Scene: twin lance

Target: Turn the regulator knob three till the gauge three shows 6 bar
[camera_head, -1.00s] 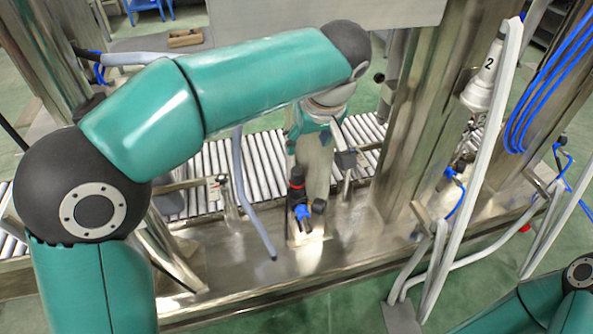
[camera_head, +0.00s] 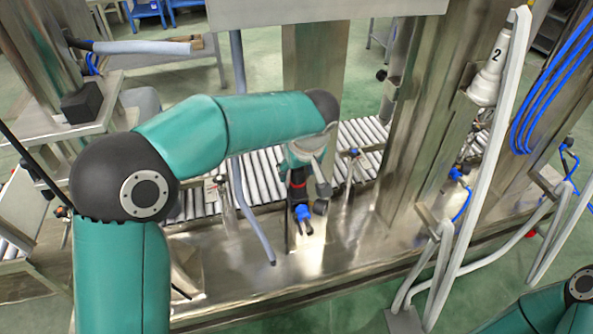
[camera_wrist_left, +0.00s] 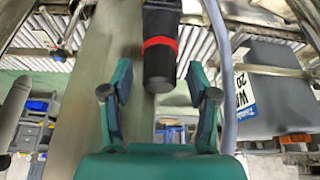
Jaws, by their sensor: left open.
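A regulator with a black knob (camera_head: 298,190) and red ring stands by a steel post in the head view. A blue fitting (camera_head: 303,212) is below it, beside a small round dark part (camera_head: 320,207) that may be a gauge; no dial reads. In the left wrist view the black knob (camera_wrist_left: 160,66) with its red ring points towards my palm. My left gripper (camera_wrist_left: 160,84) is open, its fingers on either side of the knob's end, with gaps visible. In the head view my left gripper (camera_head: 305,168) partly hides the knob. No number three shows. My right gripper is out of view.
A roller conveyor (camera_head: 265,175) runs behind the regulator. A grey hose (camera_head: 255,225) hangs just left of it and a steel post (camera_head: 315,80) rises behind. A white lance (camera_head: 487,80) marked 2 and pale hoses (camera_head: 460,235) stand to the right.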

